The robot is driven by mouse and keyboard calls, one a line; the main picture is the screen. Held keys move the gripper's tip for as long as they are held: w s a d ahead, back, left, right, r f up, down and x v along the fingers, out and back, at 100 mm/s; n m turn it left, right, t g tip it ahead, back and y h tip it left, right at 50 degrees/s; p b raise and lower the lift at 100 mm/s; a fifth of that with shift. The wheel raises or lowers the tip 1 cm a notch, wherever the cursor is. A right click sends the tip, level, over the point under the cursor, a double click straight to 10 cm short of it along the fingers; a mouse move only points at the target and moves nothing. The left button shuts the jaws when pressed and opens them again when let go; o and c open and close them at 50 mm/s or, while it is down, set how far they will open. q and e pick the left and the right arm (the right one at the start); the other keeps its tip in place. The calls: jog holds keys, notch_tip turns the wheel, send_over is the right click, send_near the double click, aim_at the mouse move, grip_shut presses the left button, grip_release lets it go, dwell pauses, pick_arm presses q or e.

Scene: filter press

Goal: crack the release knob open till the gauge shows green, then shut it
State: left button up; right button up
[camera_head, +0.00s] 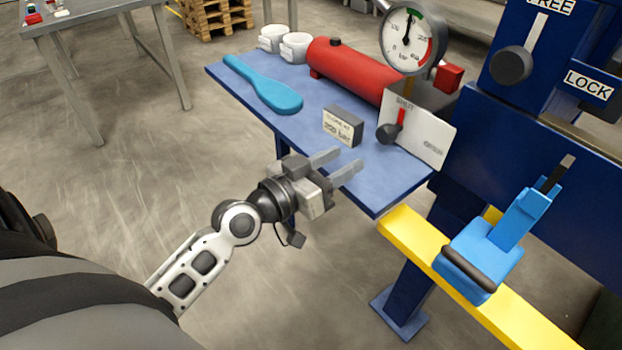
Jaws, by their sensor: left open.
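The release knob (388,133) is a black round knob on a white plate (428,134). Its red pointer stands up toward the word SHUT. The pressure gauge (397,53) is a round white dial above the plate. Its needle points almost straight up, at or close to the green band at the top; the red band is on the right. My left gripper (349,161) is open and empty, in front of the blue bench's near edge. Its fingers point toward the knob, apart from it. My right gripper is not in view.
The blue bench (225,76) holds a red cylinder (350,68), a teal paddle (270,92), two white cups (294,46) and a small sign block (343,125). At right are a blue press panel with a FREE/LOCK knob (511,66), a yellow rail (405,232) and a blue lever unit (488,250).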

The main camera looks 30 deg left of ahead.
pick_arm(q)
jog(key=b+v, duration=0.1)
jog(key=v, duration=0.5)
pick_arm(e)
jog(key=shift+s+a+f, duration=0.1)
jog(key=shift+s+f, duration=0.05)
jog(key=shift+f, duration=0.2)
pick_arm(q)
jog(key=shift+s, duration=0.1)
jog(key=s+d+f+g+y+p, duration=0.1)
jog(key=s+d+f+g, duration=0.2)
jog(key=f, duration=0.4)
jog(key=s+d+f+g+y+p, duration=0.1)
jog(key=s+d+f+g+p, duration=0.1)
jog(key=s+d+f, duration=0.3)
notch_tip(320, 180, down, 3)
jog(key=shift+f+g+y, duration=0.15)
jog(key=shift+g+y, duration=0.25)
jog(key=shift+g, duration=0.3)
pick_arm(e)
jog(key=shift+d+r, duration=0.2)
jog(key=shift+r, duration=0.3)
pick_arm(q)
jog(key=shift+m, duration=0.3)
